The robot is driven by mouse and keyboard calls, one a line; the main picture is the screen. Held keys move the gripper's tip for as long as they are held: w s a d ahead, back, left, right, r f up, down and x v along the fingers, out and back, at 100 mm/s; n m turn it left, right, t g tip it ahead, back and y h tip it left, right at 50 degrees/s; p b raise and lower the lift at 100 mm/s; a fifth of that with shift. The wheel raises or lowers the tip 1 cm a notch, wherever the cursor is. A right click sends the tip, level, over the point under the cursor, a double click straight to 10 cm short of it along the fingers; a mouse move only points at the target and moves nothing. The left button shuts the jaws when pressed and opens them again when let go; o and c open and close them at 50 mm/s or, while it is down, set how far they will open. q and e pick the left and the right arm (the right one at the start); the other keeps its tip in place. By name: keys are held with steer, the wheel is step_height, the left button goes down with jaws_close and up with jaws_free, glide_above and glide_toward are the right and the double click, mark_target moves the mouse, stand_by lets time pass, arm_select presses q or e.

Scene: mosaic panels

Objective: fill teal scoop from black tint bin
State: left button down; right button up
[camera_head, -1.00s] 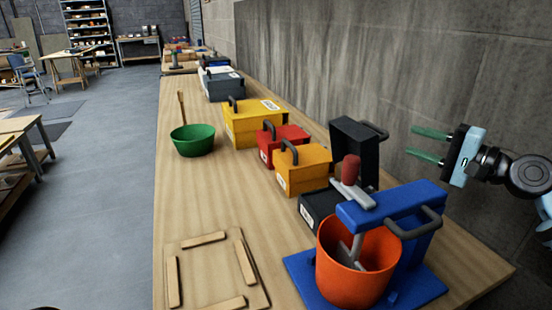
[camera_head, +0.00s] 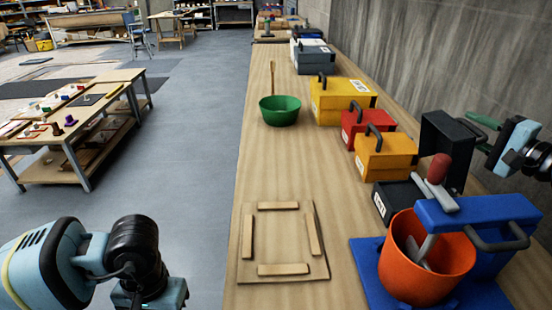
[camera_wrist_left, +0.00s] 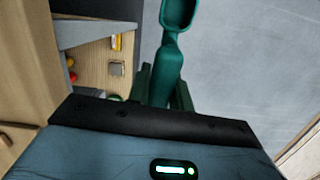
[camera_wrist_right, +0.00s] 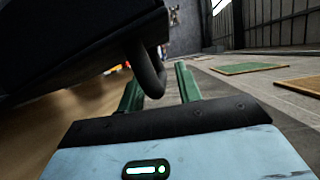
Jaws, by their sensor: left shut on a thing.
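The teal scoop (camera_wrist_left: 168,62) is in my left gripper (camera_wrist_left: 165,90), which is shut on its handle; its bowl points away at the top of the left wrist view. In the head view only my left arm shows at lower left; the scoop is out of sight. The black tint bin (camera_head: 399,200) stands on the bench with its lid (camera_head: 443,150) raised. Its inside is hidden from view. My right gripper (camera_head: 480,126) is open beside the raised lid. In the right wrist view, the dark lid handle (camera_wrist_right: 150,72) appears close to or between the spread fingers (camera_wrist_right: 158,92).
An orange bucket (camera_head: 423,272) in a blue stand (camera_head: 489,208) is in front of the black bin. Orange (camera_head: 385,160), red (camera_head: 364,127) and yellow (camera_head: 340,103) bins line up behind. A green bowl (camera_head: 279,112) and a wooden frame board (camera_head: 284,244) lie on the bench (camera_head: 262,170).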

arm_select(q)
steer(key=shift+r, duration=0.1)
arm_select(e)
steer(key=shift+w+a, duration=0.15)
steer(key=shift+w, duration=0.1)
jaws_close()
